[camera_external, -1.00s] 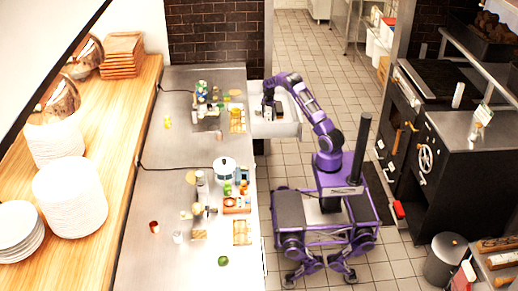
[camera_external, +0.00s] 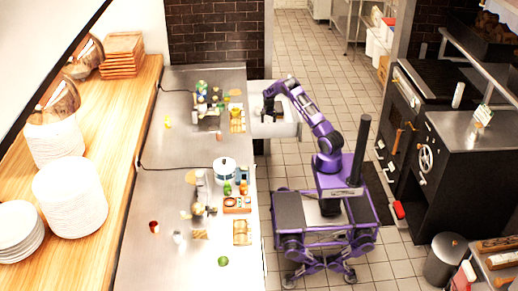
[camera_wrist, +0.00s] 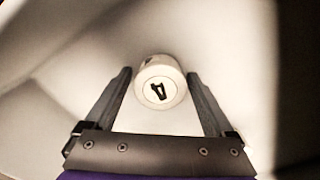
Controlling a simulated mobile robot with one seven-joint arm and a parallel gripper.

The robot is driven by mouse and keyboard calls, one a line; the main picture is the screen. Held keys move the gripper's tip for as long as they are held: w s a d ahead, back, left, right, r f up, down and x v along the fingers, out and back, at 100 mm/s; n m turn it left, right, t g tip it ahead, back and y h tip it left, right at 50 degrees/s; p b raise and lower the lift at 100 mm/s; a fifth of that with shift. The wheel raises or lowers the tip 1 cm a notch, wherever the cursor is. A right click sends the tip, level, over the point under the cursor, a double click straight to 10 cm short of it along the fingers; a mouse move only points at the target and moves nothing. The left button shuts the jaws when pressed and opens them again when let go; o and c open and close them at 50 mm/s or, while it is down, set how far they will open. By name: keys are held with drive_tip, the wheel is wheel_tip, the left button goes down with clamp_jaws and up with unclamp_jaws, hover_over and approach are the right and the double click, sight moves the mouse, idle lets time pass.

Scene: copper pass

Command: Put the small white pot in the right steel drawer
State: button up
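The small white pot (camera_wrist: 158,82) shows in the wrist view as a round white thing with a dark mark on its top. It lies between the tips of my gripper (camera_wrist: 160,74), whose fingers are spread wide on both sides of it with narrow gaps. In the external view my gripper (camera_external: 268,114) points down into the open steel drawer (camera_external: 288,130) at the far right end of the counter. The pot cannot be made out there. Pale drawer walls surround the pot in the wrist view.
The steel counter (camera_external: 160,215) holds several jars, bottles and boards along its right side, and a white pot with a dark rim (camera_external: 224,165) mid-counter. Plates (camera_external: 68,200) stand on the wooden shelf at left. The tiled floor behind my base is free.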

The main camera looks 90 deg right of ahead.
drive_tip(key=shift+o, duration=0.3)
drive_tip(key=shift+r, duration=0.1)
wheel_tip(320, 180, up, 12)
drive_tip(key=p, duration=0.1)
drive_tip(key=shift+p, duration=0.35)
drive_tip(key=shift+r, duration=0.1)
